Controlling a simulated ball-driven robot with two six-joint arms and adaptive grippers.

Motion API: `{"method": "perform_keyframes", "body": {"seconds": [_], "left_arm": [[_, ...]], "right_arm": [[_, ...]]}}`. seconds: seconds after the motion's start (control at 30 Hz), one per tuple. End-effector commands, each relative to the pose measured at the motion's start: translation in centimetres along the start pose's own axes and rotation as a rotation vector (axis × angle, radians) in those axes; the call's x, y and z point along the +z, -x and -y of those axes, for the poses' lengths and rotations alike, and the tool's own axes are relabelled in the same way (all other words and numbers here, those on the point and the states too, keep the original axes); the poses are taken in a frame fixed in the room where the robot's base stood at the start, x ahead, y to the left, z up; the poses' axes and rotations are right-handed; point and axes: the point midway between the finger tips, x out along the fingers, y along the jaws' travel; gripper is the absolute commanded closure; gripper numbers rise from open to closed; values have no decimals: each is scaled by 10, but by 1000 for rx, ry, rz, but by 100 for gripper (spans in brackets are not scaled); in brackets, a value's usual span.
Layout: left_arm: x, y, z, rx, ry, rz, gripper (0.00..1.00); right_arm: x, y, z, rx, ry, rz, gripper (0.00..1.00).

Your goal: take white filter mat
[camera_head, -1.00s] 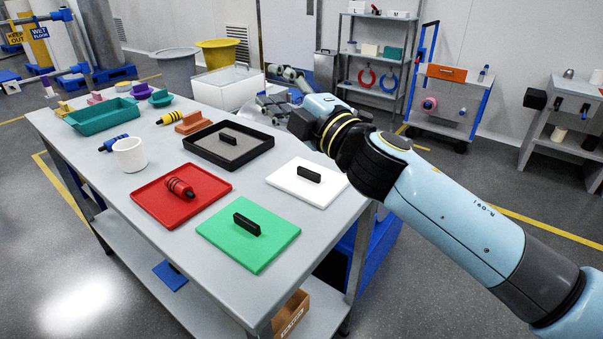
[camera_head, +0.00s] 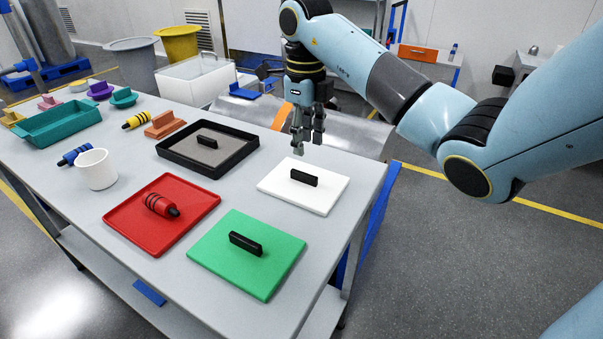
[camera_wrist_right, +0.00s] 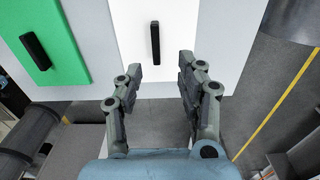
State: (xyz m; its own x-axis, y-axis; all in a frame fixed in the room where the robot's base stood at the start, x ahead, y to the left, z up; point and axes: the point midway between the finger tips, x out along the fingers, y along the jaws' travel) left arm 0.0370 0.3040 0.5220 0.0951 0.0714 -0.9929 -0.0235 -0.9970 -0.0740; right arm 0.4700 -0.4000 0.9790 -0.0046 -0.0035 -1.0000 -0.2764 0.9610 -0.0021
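The white filter mat (camera_head: 320,196) lies flat on the grey table near its right edge, with a black upright handle (camera_head: 304,178) on top. It also shows in the right wrist view (camera_wrist_right: 182,45), its handle (camera_wrist_right: 155,44) beyond the fingertips. My right gripper (camera_head: 307,145) points down above the table, just behind the white mat and higher than it. In the right wrist view its two fingers (camera_wrist_right: 158,75) are apart with nothing between them. My left gripper is not in view.
A green mat (camera_head: 226,263) with a black handle lies in front. A red tray (camera_head: 130,228) holding a red cylinder and a black-rimmed tray (camera_head: 182,164) lie to the left. A white cup (camera_head: 96,170) and teal tray (camera_head: 52,135) stand farther left.

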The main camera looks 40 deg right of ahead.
Motion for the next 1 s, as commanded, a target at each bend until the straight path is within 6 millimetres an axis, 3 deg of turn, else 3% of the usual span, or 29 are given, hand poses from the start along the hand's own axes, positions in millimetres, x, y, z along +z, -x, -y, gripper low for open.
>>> {"method": "perform_keyframes", "body": {"seconds": [0.6,0.87,1.0], "left_arm": [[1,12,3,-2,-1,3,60],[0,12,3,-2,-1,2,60],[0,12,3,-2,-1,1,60]], "right_arm": [[0,-75,-6,3,1,4,62],[0,-78,-6,2,2,5,62],[0,-78,-6,2,2,5,80]]}}
